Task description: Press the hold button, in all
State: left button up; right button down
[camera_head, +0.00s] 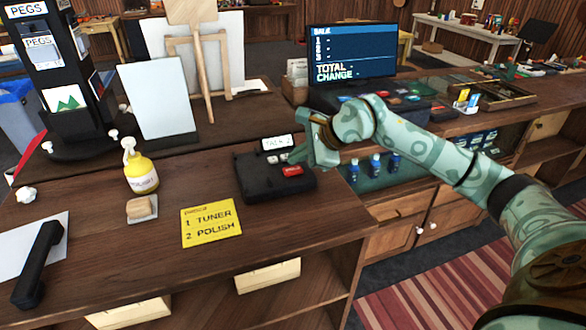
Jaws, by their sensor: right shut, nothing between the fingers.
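A black desk phone base (262,186) sits on the wooden counter near the middle. It has a small lit display (277,142) with text I cannot read surely. A red button (292,170) is on its right part, and its label is too small to read. Paler buttons lie just behind it, partly hidden by my gripper. My right gripper (297,154) is shut and empty, right over the back right part of the phone. I cannot tell whether its tips touch a button. The black handset (39,264) lies off the base, at the far left. My left gripper is not in view.
A yellow note (211,226) reading "1 TUNER 2 POLISH" lies in front of the phone. A yellow bottle (141,174) and a small tan block (140,207) stand to its left. A monitor (353,58) and small blue bottles (375,165) are behind and right.

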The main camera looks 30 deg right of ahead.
aim_at(298, 170)
jog(key=shift+f, duration=0.1)
dwell(0.3)
jog(key=shift+f, duration=0.3)
jog(key=shift+f+b, duration=0.5)
jog(key=shift+b, duration=0.1)
dwell(0.5)
jog(key=shift+r, duration=0.15)
jog(key=shift+r+p, duration=0.65)
jog(key=shift+r, duration=0.15)
jog(key=shift+r+p, duration=1.85)
jog(key=shift+r, duration=0.7)
jog(key=shift+f, duration=0.1)
